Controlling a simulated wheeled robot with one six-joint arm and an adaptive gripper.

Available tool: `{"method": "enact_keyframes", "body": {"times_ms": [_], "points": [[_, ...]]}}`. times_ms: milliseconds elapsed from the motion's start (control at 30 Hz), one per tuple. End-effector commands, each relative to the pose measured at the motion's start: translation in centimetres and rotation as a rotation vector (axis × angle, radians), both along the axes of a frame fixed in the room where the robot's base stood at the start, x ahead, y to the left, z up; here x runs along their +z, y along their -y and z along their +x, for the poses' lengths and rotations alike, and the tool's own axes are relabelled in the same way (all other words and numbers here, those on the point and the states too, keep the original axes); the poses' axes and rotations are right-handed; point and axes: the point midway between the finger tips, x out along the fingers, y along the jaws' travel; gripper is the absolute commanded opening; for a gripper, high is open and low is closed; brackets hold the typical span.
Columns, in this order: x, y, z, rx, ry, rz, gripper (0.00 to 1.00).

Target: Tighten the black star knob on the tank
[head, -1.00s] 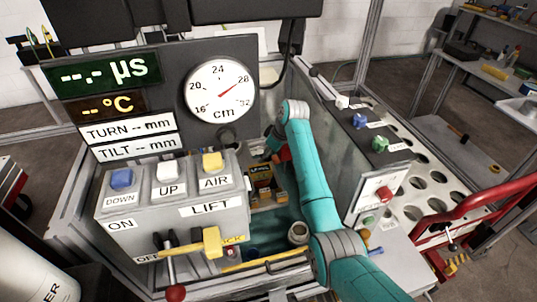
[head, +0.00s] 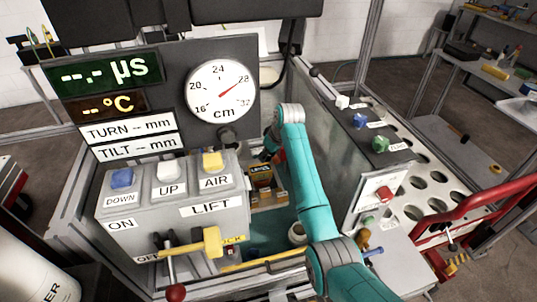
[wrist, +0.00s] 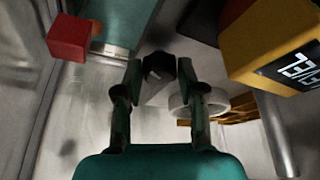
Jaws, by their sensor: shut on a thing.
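In the wrist view the black star knob (wrist: 159,65) sits between the fingertips of my gripper (wrist: 160,74). The fingers are shut on it, one on each side, and hide part of its rim. In the head view my gripper (head: 269,150) is down inside the tank frame, mostly behind my teal arm, and the knob cannot be made out there. The tank's grey side wall (head: 325,135) stands to the right of my arm.
In the wrist view a red block (wrist: 70,37) is at upper left, a yellow labelled box (wrist: 275,40) at upper right and a pale ring (wrist: 205,101) beside the right finger. The lift control box (head: 160,215) stands left of my arm.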

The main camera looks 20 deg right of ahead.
Motion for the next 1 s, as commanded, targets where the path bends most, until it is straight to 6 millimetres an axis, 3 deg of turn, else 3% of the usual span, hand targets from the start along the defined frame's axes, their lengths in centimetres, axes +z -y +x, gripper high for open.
{"method": "enact_keyframes", "body": {"times_ms": [1000], "points": [[0.0,-0.83,0.01,-0.962,-0.001,-0.002,0.05]]}}
